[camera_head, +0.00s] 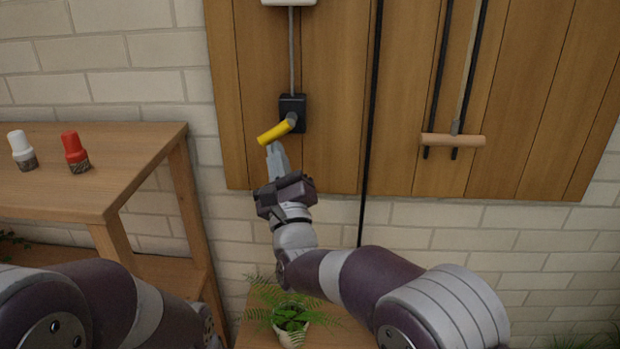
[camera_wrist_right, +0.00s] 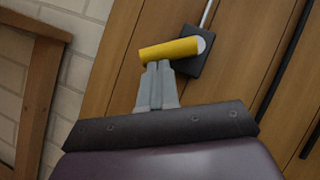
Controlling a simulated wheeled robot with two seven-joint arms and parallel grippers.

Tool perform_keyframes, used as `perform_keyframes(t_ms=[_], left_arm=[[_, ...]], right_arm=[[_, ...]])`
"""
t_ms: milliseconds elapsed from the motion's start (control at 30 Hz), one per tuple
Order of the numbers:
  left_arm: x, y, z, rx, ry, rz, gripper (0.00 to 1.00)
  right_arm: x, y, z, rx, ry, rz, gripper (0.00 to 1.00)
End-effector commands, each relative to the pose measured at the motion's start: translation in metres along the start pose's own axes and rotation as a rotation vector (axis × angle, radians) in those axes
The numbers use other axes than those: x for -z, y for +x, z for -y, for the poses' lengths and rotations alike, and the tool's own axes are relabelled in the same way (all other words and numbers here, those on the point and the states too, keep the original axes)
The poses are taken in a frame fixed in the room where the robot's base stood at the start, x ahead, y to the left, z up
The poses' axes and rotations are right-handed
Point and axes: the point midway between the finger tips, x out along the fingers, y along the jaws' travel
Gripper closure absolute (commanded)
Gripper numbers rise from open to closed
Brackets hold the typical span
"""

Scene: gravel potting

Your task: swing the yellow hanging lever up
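The yellow lever (camera_head: 275,132) sticks out to the left and slightly down from a grey pivot on a black box (camera_head: 292,112) on the wooden wall panel. It also shows in the right wrist view (camera_wrist_right: 168,50), lying nearly level across the picture. My right gripper (camera_head: 273,148) is just below the lever's left part, fingers pointing up. In the right wrist view its two fingers (camera_wrist_right: 158,66) are together, with nothing visible between them, and their tips meet the lever's lower edge; whether they press on it I cannot tell. My left gripper is out of view.
A wooden shelf (camera_head: 140,140) at left holds a white-capped shaker (camera_head: 22,150) and a red-capped one (camera_head: 75,152). A potted fern (camera_head: 290,318) stands below my right arm. A wooden handle (camera_head: 452,140) hangs on dark bars at right, and a dark cord (camera_head: 368,130) runs down the panel.

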Motion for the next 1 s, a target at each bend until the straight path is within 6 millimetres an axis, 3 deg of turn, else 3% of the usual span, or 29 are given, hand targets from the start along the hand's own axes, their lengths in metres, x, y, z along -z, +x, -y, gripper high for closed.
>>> perform_keyframes(t_ms=[33,100,400,700,1000], left_arm=[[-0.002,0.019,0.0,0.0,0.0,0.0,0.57],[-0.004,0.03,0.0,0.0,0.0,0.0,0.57],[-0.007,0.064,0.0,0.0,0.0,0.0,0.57],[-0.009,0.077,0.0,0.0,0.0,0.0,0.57],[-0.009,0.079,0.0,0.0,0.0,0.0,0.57]], right_arm=[[0.005,-0.003,-0.007,0.023,0.035,0.003,1.0],[0.002,-0.002,-0.008,0.055,0.083,0.002,1.0],[-0.008,0.006,-0.011,0.164,0.245,0.0,1.0],[-0.015,0.011,-0.01,0.216,0.321,0.0,1.0],[-0.017,0.012,-0.01,0.225,0.334,-0.001,1.0]])
